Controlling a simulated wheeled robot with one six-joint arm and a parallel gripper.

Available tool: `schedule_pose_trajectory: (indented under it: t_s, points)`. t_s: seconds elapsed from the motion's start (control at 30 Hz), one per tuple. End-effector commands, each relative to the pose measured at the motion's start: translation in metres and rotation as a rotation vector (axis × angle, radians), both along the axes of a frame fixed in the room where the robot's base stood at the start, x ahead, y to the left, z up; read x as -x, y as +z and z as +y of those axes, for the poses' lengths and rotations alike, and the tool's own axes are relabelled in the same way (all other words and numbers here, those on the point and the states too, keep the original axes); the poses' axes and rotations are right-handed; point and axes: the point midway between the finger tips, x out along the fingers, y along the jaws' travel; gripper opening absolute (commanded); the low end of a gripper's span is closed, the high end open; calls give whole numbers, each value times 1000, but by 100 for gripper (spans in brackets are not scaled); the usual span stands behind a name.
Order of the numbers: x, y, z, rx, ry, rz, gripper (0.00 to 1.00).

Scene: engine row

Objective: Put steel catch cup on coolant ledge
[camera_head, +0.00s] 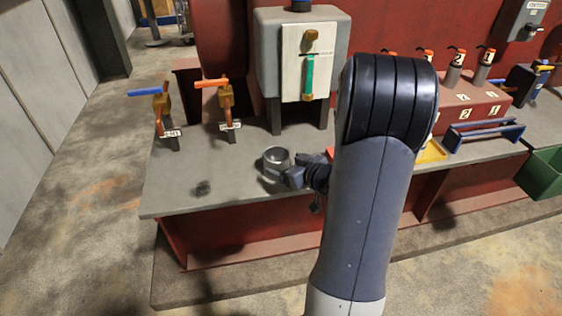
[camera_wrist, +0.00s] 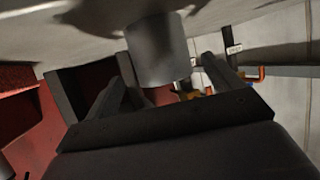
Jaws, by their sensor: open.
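The steel catch cup (camera_head: 276,158) is a short grey metal cylinder, upright on the grey ledge (camera_head: 193,193), near its front edge and in front of the coolant tank. My gripper (camera_head: 283,174) is at the cup's right front side, low over the ledge. In the wrist view, which looks inverted, the cup (camera_wrist: 157,50) lies between and just beyond the two dark fingers (camera_wrist: 168,85). The fingers are open, with room showing beside the cup. The cup's lower part is partly hidden by the gripper in the head view.
The tank (camera_head: 273,62) stands on legs behind the cup. Two valves with orange (camera_head: 212,83) and blue (camera_head: 145,92) handles stand to the left. A yellow tray (camera_head: 432,153), blue rack (camera_head: 484,134) and green bin (camera_head: 545,172) are at right. The ledge's front left is mostly clear.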

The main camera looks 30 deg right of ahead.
Motion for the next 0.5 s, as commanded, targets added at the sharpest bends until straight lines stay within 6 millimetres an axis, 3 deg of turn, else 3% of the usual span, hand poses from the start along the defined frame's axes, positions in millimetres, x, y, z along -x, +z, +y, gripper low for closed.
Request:
schedule_pose_trajectory:
  t_s: [0.2,0.5]
  points:
    - [43,20,-9,1,-5,-1,87]
    - [71,30,-12,-1,-2,0,87]
